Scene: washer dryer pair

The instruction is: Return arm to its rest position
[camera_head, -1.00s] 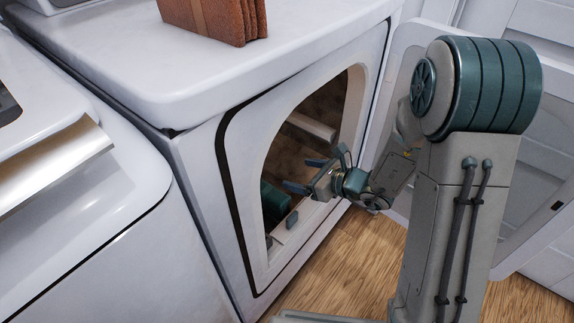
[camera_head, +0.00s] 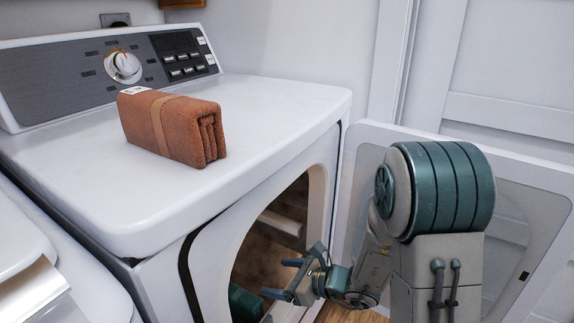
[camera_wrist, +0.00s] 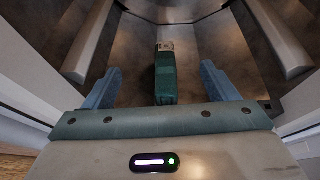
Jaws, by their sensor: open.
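My gripper (camera_head: 283,278) is at the open doorway of the dryer (camera_head: 180,215), its blue fingers spread apart with nothing between them. In the wrist view the two fingers of my gripper (camera_wrist: 160,88) point into the drum (camera_wrist: 205,55). A folded green cloth item with a pale label (camera_wrist: 165,80) lies in the drum, ahead of the fingers and apart from them. Part of this green item (camera_head: 245,303) also shows low inside the doorway in the head view. My arm stands at the right of the doorway.
The dryer door (camera_head: 535,210) is swung open behind my arm. A folded orange-brown towel with a band (camera_head: 172,127) sits on the dryer top. A second white machine (camera_head: 60,270) stands at the left. Drum fins (camera_wrist: 90,45) flank the wrist view.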

